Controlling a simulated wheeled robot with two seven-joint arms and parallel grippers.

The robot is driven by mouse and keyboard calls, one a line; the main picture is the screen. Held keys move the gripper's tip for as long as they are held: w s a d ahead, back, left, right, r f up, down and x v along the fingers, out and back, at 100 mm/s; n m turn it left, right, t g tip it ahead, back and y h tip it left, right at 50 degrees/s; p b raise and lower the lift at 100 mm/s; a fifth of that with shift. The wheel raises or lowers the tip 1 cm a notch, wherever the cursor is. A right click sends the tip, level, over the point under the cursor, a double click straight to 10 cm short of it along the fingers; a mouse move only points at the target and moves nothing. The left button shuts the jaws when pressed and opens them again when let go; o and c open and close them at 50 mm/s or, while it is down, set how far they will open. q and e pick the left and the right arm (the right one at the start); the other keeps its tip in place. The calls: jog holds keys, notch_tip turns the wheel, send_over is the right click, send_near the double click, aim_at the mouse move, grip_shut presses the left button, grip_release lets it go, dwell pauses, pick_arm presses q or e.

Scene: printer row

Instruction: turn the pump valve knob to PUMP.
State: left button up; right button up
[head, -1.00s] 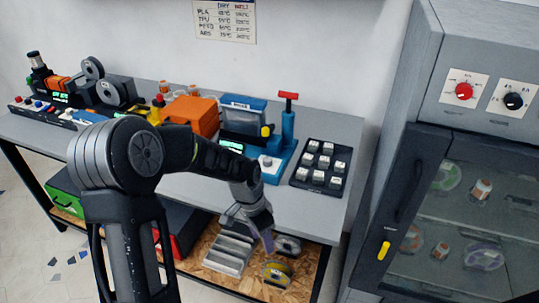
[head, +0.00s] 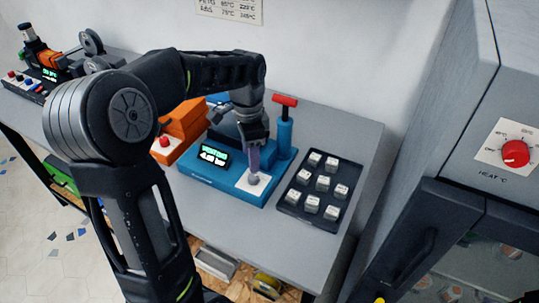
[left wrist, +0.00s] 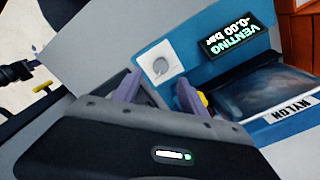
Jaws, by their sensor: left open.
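The pump valve knob (head: 253,180) is a small grey round knob on a white plate at the front right of the blue pump base (head: 225,187). In the left wrist view the knob (left wrist: 160,66) lies ahead, between the lines of the two purple fingers. The display (head: 213,155) on the base reads VENTING; in the left wrist view the display (left wrist: 238,40) also shows -0.00 bar. My left gripper (head: 254,160) is open and points down just above the knob. In the left wrist view the gripper (left wrist: 158,92) is empty. I cannot tell whether it touches the knob.
A blue hand pump with a red T-handle (head: 286,101) stands right behind the knob. A black tray (head: 292,206) of white blocks lies to the right. An orange box (head: 185,122) is at left. A grey cabinet with a red heat dial (head: 515,153) stands far right.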

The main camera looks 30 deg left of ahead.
aim_at(253, 176)
pick_arm(q)
jog(key=shift+w+r, duration=0.1)
jog(key=shift+w, duration=0.2)
jog(key=shift+s, duration=0.1)
jog(key=shift+s, duration=0.1)
jog(key=shift+f+p, duration=0.65)
jog(key=shift+f, duration=3.3)
grip_shut()
